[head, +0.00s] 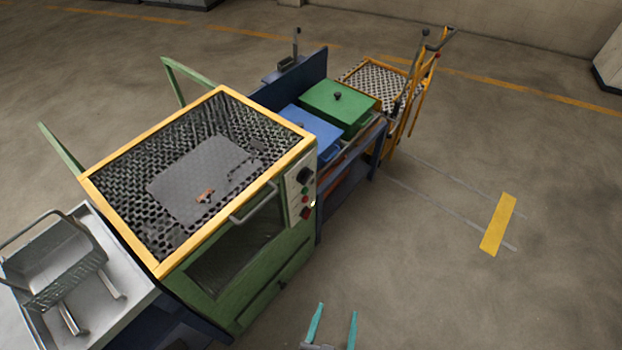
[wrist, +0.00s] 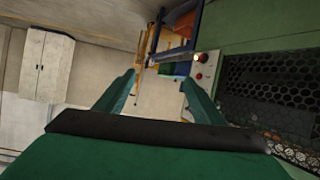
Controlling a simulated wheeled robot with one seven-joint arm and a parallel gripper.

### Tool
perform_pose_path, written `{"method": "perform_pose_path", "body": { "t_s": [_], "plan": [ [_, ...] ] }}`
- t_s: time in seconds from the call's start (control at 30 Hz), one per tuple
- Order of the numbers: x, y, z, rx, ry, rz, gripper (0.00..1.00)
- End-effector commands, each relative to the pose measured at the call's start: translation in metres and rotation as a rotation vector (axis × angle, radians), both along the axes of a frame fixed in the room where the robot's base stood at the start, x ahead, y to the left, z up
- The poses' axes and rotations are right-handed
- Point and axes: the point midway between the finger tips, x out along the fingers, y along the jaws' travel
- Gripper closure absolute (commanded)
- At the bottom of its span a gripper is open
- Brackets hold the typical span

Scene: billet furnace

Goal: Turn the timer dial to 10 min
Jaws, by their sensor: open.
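The green furnace (head: 255,262) with a yellow-rimmed mesh top stands left of centre in the head view. On its right front edge is a pale control panel with a black round dial (head: 304,175), and green and red buttons below it. The dial's marks are too small to read. My gripper (head: 334,308) is at the bottom of the head view, its two teal fingers apart and empty, over the floor in front of the furnace and away from the dial. In the wrist view my gripper (wrist: 158,82) is open, and the panel (wrist: 200,68) shows beyond the right finger.
A grey sink-like bench with a metal basket (head: 65,262) adjoins the furnace at left. A blue bench with a green lidded box (head: 338,105) and a yellow trolley (head: 385,80) stand behind at right. A door handle (head: 255,205) juts from the furnace. Floor at right is clear.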

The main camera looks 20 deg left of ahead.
Motion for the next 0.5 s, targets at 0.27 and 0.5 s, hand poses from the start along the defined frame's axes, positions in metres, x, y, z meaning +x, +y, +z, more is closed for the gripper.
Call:
{"method": "perform_pose_path", "body": {
  "t_s": [0.27,0.5],
  "plan": [
    [0.097,0.03,-0.03,-0.036,0.051,0.198,0.38],
    [0.176,0.062,-0.019,-0.089,0.026,0.45,0.38]
  ]
}}
